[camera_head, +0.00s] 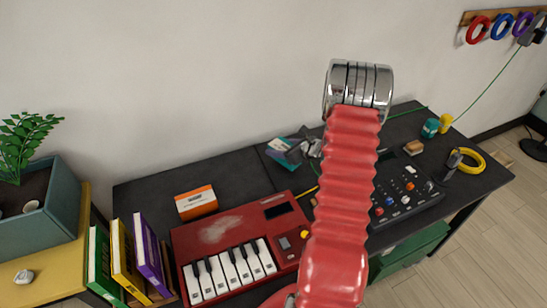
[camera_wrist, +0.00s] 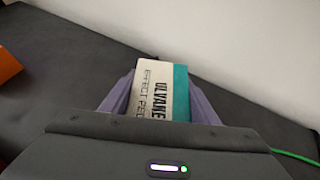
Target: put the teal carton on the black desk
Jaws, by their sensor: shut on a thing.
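The teal carton (camera_head: 291,158) shows in the head view near the back edge of the black desk (camera_head: 143,198), left of my red arm. In the wrist view the carton (camera_wrist: 166,88) has a cream face with black lettering and a teal band. My gripper (camera_head: 297,148) is shut on it, with a purple-grey finger on each side in the wrist view (camera_wrist: 160,97). The desk (camera_wrist: 62,75) lies behind and below it. I cannot tell whether the carton touches the desk top. My arm hides part of the desk's middle.
An orange-white box (camera_head: 196,203) and a red keyboard (camera_head: 240,245) are left of the carton. A black mixer (camera_head: 405,190), a brown block (camera_head: 413,148), a teal container (camera_head: 430,128) and a yellow cable coil (camera_head: 470,160) are to the right. Bare desk lies left of the carton.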

